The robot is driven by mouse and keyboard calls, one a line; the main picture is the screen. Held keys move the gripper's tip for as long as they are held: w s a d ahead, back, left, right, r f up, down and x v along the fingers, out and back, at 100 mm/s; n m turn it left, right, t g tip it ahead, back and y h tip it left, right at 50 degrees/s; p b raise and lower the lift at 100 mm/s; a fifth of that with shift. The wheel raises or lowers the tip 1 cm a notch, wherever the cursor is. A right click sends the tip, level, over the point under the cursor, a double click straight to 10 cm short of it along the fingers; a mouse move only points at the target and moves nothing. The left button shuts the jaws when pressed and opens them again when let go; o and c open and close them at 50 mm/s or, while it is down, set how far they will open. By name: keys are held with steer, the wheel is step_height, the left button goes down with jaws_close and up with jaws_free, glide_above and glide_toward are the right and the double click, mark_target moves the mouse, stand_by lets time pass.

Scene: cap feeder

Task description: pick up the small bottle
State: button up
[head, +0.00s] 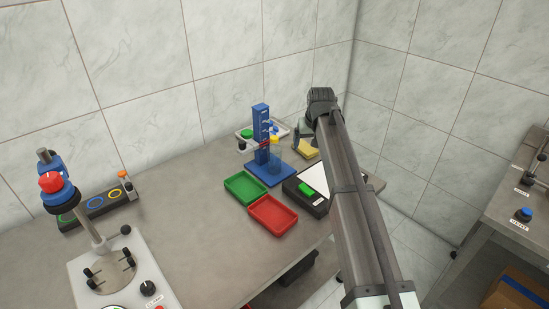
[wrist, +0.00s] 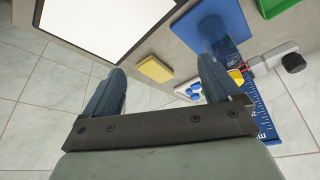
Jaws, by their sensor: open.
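What looks like the small bottle (head: 276,155), a clear body with a yellow top, stands upright at the blue stand (head: 261,135) in the head view. In the wrist view its yellow top (wrist: 236,76) shows beside the stand's ruler scale (wrist: 262,115), partly behind the right finger. I cannot tell whether bottle and stand touch. My gripper (wrist: 161,66) is open with nothing between its fingers. In the head view my gripper (head: 305,129) is to the right of the stand, partly hidden by my arm.
A yellow block (wrist: 154,68) lies on the table beyond my fingers. Green (head: 246,188) and red (head: 273,215) trays lie in front of the stand, beside a white-topped black box (head: 297,187). A white tray (head: 242,127) with caps is behind. Open table lies left.

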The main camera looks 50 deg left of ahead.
steer(key=n, duration=0.2)
glide_toward(277, 145)
steer(key=shift+y, duration=0.3)
steer(key=x, duration=0.7)
steer(key=shift+d+f, duration=0.1)
steer(key=shift+f, duration=0.2)
steer(key=x, duration=0.4)
steer(key=shift+s+a+r, duration=0.1)
steer(key=shift+s+a, duration=0.05)
steer(key=shift+a, duration=0.3)
steer(key=shift+a+f, duration=0.2)
steer(key=shift+f, duration=0.35)
steer(key=shift+c, duration=0.5)
